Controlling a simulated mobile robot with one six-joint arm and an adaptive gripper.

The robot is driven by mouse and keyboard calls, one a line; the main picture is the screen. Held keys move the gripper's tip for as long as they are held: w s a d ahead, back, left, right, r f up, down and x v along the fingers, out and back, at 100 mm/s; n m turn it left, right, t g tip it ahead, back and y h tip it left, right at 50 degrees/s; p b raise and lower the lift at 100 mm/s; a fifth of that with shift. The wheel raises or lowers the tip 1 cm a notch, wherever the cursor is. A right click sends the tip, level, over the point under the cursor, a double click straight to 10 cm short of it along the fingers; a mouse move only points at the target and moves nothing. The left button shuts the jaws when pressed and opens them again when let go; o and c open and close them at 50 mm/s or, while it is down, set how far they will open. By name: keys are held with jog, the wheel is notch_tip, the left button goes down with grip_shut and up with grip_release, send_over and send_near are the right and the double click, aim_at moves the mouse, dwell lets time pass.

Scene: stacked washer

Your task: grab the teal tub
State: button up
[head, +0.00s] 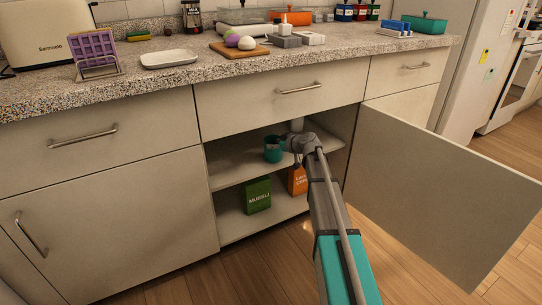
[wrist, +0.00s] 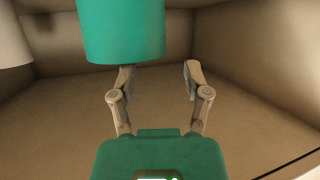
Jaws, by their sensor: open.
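The teal tub (head: 273,151) stands on the upper shelf inside the open lower cabinet. In the wrist view the tub (wrist: 122,30) fills the top, cut off by the frame edge. My gripper (wrist: 158,73) is open, with nothing seen between its fingers. The tub lies ahead of the fingers and off to the left, in line with the left finger and part of the gap. Whether the left fingertip touches it I cannot tell. In the head view my arm reaches into the cabinet from the front right, and my wrist hides the fingers.
A pale object (wrist: 12,42) stands left of the tub in the wrist view. The open cabinet door (head: 435,190) swings out to the right of my arm. A green muesli box (head: 258,195) and an orange carton (head: 297,181) stand on the lower shelf. The counter (head: 130,78) overhangs above.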

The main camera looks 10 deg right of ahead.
aim_at(265, 144)
jog(key=shift+w+a, duration=0.1)
jog(key=shift+w, duration=0.05)
jog(key=shift+f+b+x, duration=0.15)
jog(key=shift+b+x, duration=0.35)
jog(key=shift+x, duration=0.5)
jog(key=shift+f+b+x, duration=0.15)
jog(key=shift+b+x, duration=0.3)
jog(key=shift+x, duration=0.5)
jog(key=shift+w+a+f, duration=0.1)
jog(key=shift+w+a, duration=0.15)
jog(key=shift+w, duration=0.2)
grip_shut()
